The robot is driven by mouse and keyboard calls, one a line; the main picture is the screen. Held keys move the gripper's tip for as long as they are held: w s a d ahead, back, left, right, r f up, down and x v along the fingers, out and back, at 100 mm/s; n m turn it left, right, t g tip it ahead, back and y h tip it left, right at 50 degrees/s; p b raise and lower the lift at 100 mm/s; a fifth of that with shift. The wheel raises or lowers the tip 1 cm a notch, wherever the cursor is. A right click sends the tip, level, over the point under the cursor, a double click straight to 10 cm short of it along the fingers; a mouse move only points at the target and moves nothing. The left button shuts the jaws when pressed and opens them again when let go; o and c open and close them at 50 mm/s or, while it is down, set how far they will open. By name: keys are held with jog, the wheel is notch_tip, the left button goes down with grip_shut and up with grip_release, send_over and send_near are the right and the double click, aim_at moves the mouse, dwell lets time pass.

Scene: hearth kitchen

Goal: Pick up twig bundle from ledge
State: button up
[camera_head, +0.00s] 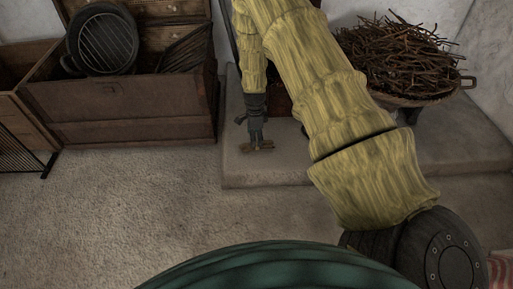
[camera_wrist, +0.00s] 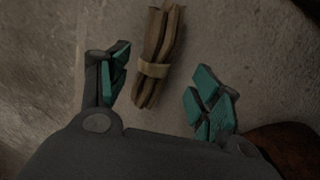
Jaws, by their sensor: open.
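The twig bundle (camera_wrist: 156,62) shows in the wrist view as several brown sticks tied with a pale band. It lies on the grey stone ledge (camera_wrist: 235,40), a little beyond and between the fingers, nearer the left one. My gripper (camera_wrist: 163,95) is open and empty, with teal pads on both fingers. In the head view my gripper (camera_head: 256,146) points down over the left end of the ledge (camera_head: 300,165), and a small brown part of the twig bundle (camera_head: 264,149) shows at its fingertips. My arm hides part of the ledge.
A wide bowl (camera_head: 405,98) heaped with dark twigs stands on the ledge at the right. An open wooden chest (camera_head: 120,108) with a round dark grill pan (camera_head: 103,38) stands left of the ledge. The carpeted floor (camera_head: 120,215) in front is clear.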

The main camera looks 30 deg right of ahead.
jog(key=shift+s+f+b, duration=0.25)
jog(key=shift+f+b, duration=0.65)
jog(key=shift+f, duration=0.2)
jog(key=shift+s+f+b, duration=0.2)
jog(key=shift+f+b, duration=0.65)
jog(key=shift+f, duration=0.6)
jog(key=c, duration=1.1)
